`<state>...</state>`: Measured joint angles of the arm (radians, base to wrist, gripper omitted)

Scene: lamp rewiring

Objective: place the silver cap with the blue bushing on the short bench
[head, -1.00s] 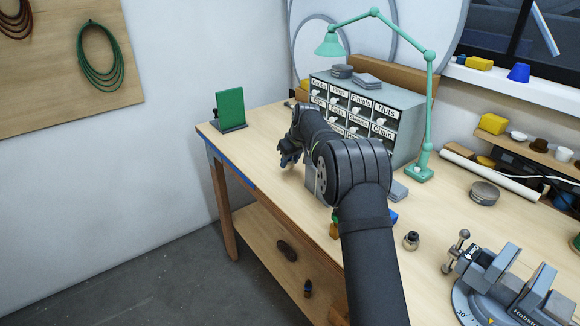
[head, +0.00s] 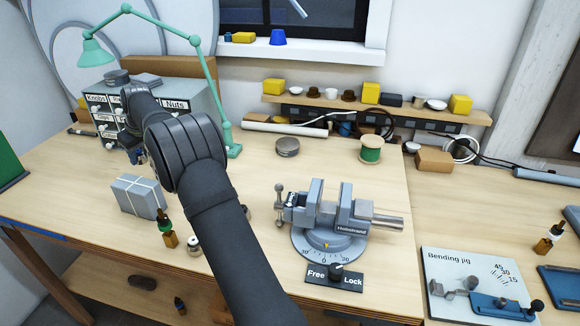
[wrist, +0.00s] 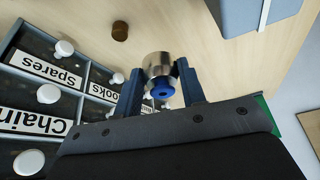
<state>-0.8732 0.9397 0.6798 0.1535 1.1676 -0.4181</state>
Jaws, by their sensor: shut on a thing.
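My gripper (wrist: 160,84) is shut on the silver cap (wrist: 157,60). The blue bushing (wrist: 162,90) sits in the cap's near end, between the two blue fingers. In the head view my gripper is mostly hidden by my arm, in front of the drawer cabinet and above the wooden bench top (head: 70,165). The cap and bushing cannot be made out there. A seam parts this bench top from another top (head: 460,205) at the right; I cannot tell which is the short bench.
The labelled drawer cabinet (head: 95,100) and green lamp (head: 228,140) stand close to my arm. A tied grey box (head: 137,195), small bottles (head: 165,230) and a vise (head: 330,218) stand nearer. A bending jig (head: 475,285) lies at right. Bare wood shows left of the grey box.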

